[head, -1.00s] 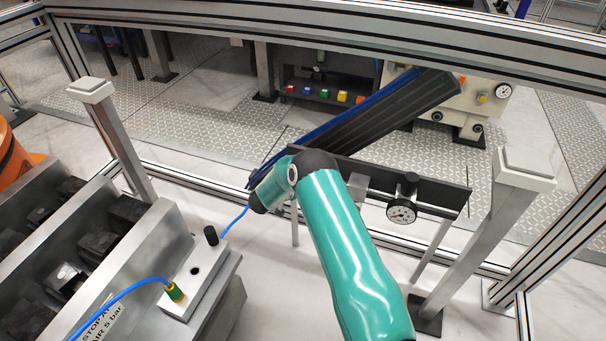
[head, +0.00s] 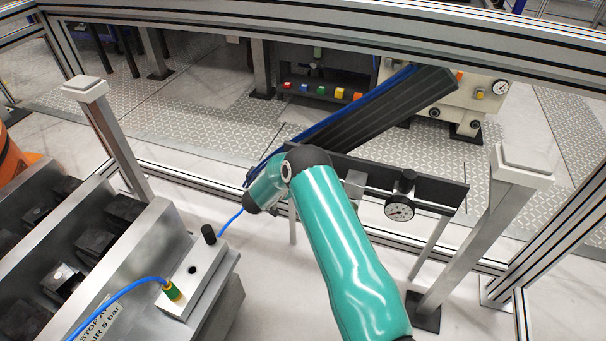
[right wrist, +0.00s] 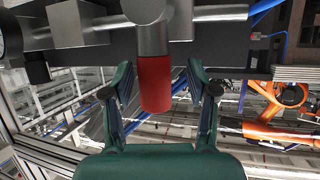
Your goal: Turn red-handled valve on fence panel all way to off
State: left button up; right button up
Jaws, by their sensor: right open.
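My right gripper (right wrist: 160,80) is open, with one finger on each side of the red handle. Gaps show between the fingers and the handle, so it is not gripped. In the head view my teal right arm covers the valve, and neither the handle nor the right fingertips can be seen. The dark panel (head: 435,191) extends right from behind my arm. My left gripper is in neither view.
A round pressure gauge (head: 399,208) hangs on the panel. A metal post (head: 480,235) stands to the right, and another post (head: 115,140) to the left. A block with a blue hose (head: 195,285) sits at lower left. An orange machine (right wrist: 275,115) shows in the right wrist view.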

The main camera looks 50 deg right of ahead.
jog(key=v, duration=1)
jog(key=shift+a+r, duration=0.2)
jog(key=shift+a, duration=0.05)
jog(key=a+r+n+t+p, duration=0.2)
jog(key=a+r+p, duration=0.1)
jog(key=r+p, duration=0.15)
jog(key=a+f+n+t+y+p, duration=0.2)
jog(key=a+f+n+y, duration=0.15)
jog(key=a, duration=0.35)
jog(key=a+f+n+t+y+p, duration=0.2)
jog(key=a+n+t+y+p, duration=0.15)
jog(key=a, duration=0.45)
jog(key=s+a+f+n+g+y, duration=0.1)
jog(key=s+a+n+g+y, duration=0.2)
jog(key=s+a, duration=0.6)
jog(key=s+a+f+n+g+y, duration=0.2)
jog(key=s+a+n+g+y, duration=0.1)
jog(key=s+a+y, duration=0.4)
jog(key=s+a+g, duration=0.1)
jog(key=s+a, duration=0.2)
jog(key=s, duration=0.1)
jog(key=shift+s+a+f+y, duration=0.15)
jog(key=shift+s+f+y, duration=0.15)
jog(key=shift+s, duration=0.1)
